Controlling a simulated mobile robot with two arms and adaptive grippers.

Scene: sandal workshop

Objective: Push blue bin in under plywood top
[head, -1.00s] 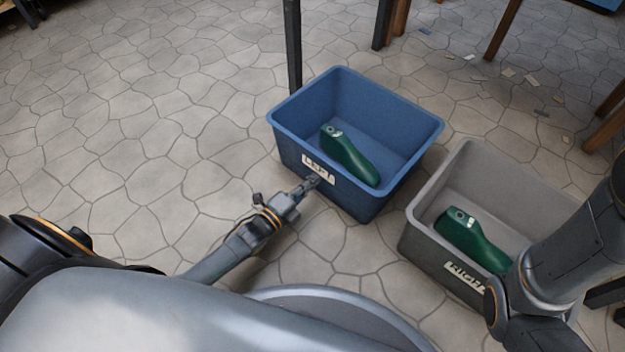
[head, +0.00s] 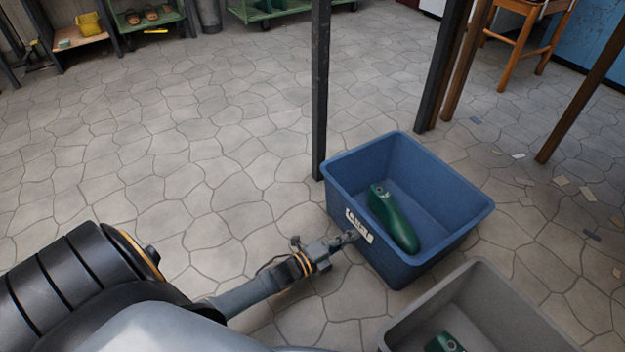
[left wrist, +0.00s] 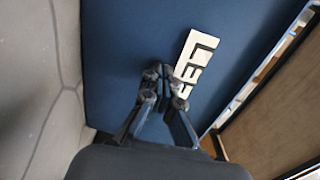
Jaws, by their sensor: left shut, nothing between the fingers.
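The blue bin (head: 415,258) stands upright on the floor with a green shoe last (head: 394,220) inside and a white label (head: 359,226) on its near wall. My left gripper (head: 350,237) is shut and empty, its tips at that wall beside the label. In the left wrist view the left gripper (left wrist: 165,75) points at the blue bin's wall (left wrist: 120,40), next to the label (left wrist: 197,62); contact looks likely. A tan wood-like panel (left wrist: 275,110) shows beyond the bin's edge, perhaps the plywood top. No top shows in the head view. My right gripper is out of view.
A dark table leg (head: 320,90) stands close to the blue bin's left corner. More legs (head: 442,75) stand behind it. A grey bin (head: 482,290) with another green last (head: 445,343) is in front at the right. Scraps litter the floor at right; the floor at left is clear.

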